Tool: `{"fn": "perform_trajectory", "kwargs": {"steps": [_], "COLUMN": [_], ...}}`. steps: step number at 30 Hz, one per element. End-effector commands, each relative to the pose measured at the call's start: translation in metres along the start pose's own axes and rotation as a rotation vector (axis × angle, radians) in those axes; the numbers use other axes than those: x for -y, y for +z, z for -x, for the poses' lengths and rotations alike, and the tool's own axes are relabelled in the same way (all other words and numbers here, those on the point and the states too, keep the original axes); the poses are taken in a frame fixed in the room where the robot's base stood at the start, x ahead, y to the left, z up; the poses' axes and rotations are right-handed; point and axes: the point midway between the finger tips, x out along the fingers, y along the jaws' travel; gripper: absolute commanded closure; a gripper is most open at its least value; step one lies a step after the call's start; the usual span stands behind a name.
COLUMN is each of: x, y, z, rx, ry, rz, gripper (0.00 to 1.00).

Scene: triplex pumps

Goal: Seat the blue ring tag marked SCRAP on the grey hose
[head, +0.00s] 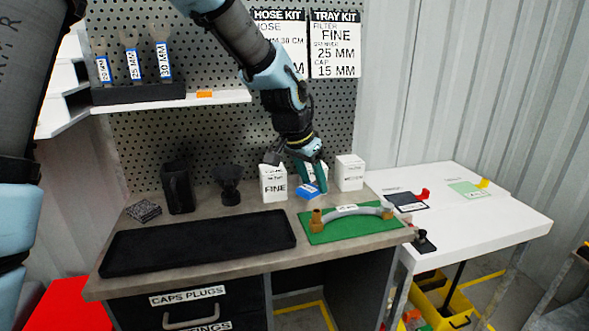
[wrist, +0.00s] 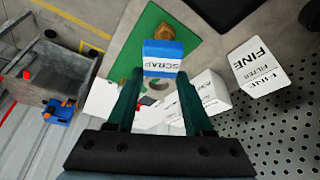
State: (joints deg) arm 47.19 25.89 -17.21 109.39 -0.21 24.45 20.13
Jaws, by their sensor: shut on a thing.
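The blue ring tag (head: 307,191) is between the fingertips of my gripper (head: 313,180). In the wrist view the tag (wrist: 162,50) shows the word SCRAP on a white label, and my green fingers (wrist: 159,80) are shut on it. The grey hose (head: 350,211) lies arched on the green mat (head: 335,232), with brass-coloured fittings at its ends. In the head view the tag is at the mat's back left corner, apart from the hose. In the wrist view the tag hides most of the hose.
White boxes stand close to my gripper: a FINE box (head: 273,184) on the left and another box (head: 349,173) on the right. A black tray (head: 197,243) fills the bench's left front. A white side table (head: 480,220) adjoins on the right.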

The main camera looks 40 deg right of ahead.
Motion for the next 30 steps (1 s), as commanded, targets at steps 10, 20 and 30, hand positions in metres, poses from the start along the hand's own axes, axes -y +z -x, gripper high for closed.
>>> {"fn": "perform_trajectory", "kwargs": {"steps": [10,20,30], "x": [0.000,0.000,0.000], "y": [0.000,0.005,0.016], "z": [0.000,-0.005,-0.033], "rx": [0.000,-0.001,0.000], "ry": [0.000,0.000,0.000], "rz": [0.000,0.000,0.000], "gripper": [1.00,1.00,1.00]}}
